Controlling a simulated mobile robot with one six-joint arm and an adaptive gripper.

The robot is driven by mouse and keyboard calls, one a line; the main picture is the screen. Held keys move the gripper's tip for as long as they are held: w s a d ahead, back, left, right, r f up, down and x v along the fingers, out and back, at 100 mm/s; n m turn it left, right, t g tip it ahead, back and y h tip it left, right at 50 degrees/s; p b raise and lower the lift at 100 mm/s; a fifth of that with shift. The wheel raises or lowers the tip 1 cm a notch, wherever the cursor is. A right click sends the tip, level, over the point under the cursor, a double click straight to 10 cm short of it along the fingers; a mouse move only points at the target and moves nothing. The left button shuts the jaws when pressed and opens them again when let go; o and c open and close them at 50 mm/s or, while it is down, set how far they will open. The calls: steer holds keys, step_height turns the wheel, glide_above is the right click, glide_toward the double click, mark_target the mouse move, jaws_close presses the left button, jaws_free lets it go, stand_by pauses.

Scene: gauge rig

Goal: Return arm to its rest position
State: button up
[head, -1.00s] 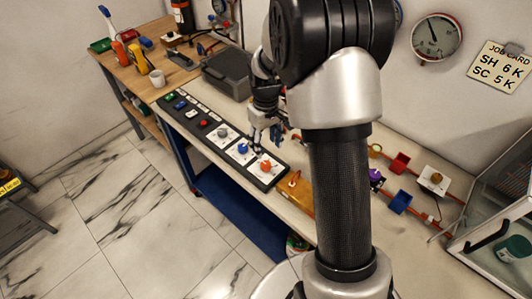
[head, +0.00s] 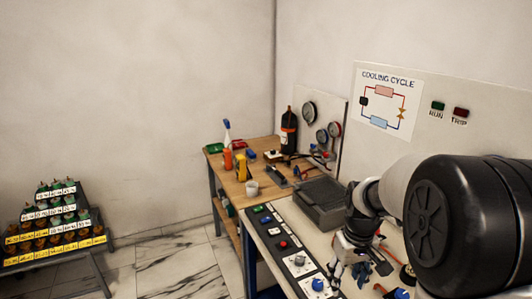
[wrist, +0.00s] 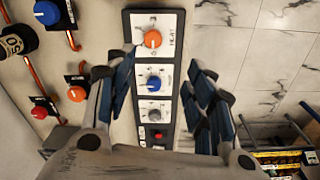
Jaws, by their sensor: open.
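My gripper (wrist: 160,95) is open and empty in the wrist view, its two blue-padded fingers spread on either side of the control panel (wrist: 133,22). Between and beyond the fingers I see an orange knob (wrist: 153,39), a blue knob (wrist: 154,83), a grey knob (wrist: 153,114) and a red button (wrist: 158,135). The fingers appear above the panel, not closed on any knob. In the head view my gripper (head: 349,268) hangs over the bench's right part, beside the panel (head: 266,231). My arm's large black joint covers the lower right of that view.
A grey case (head: 318,203) lies behind the panel near my arm. A rack of labelled bottles (head: 56,215) is at the far left. Pipes with valve knobs (wrist: 76,94) run left of the panel. The floor is open.

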steer(key=s+a+r+t, duration=0.2)
steer(key=s+a+r, duration=0.4)
steer(key=s+r, duration=0.5)
steer(key=s+a+r+m+t, duration=0.1)
steer(key=s+a+t, duration=0.1)
steer(key=s, duration=1)
steer(key=shift+s+a+r+m, duration=0.25)
steer(key=shift+r+m, duration=0.1)
steer(key=shift+m, duration=0.05)
